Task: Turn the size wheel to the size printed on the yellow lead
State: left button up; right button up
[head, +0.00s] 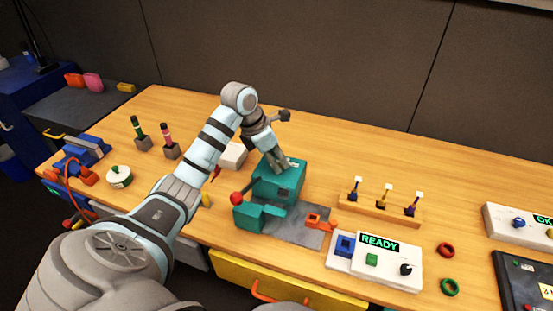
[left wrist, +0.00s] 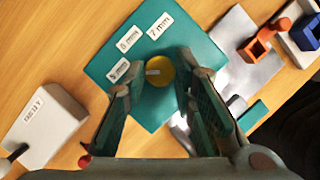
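The size wheel (left wrist: 159,71) is a yellow disc with a white mark, on the teal box (left wrist: 108,62) in the left wrist view. Its mark points left, towards the lowest of three white size labels; the upper right label (left wrist: 160,26) reads 7 mm. My left gripper (left wrist: 168,84) is open, its fingers on either side of the wheel; contact cannot be told. In the head view my left gripper (head: 281,160) points down at the teal box (head: 277,181) and hides the wheel. The yellow lead (head: 385,200) stands mid-rack; its tag is too small to read. My right gripper is out of view.
A red-knobbed lever (head: 237,198) sticks out of the teal machine. The wooden rack (head: 366,210) holds two other leads. A READY box (head: 392,268) stands at the front, an orange clip (head: 319,221) on the grey plate. A white box (head: 233,154) is close behind my left arm.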

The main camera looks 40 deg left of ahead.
pick_arm(q)
jog(key=shift+m, duration=0.3)
grip_shut()
jog(key=m, duration=0.2)
jog(key=m+g+h, duration=0.1)
jog(key=m, duration=0.1)
jog(key=shift+w+a+h, duration=0.1)
jog(key=shift+w+h, duration=0.05)
jog(key=shift+h, duration=0.15)
jog(key=m+g, duration=0.1)
jog(key=m, duration=0.1)
jog(key=m+b, duration=0.1)
jog(key=m, duration=0.2)
jog(key=shift+w+a+g+h, duration=0.1)
jog(key=shift+g+h, duration=0.3)
jog(key=o, duration=1)
grip_release()
jog(key=shift+o, duration=0.2)
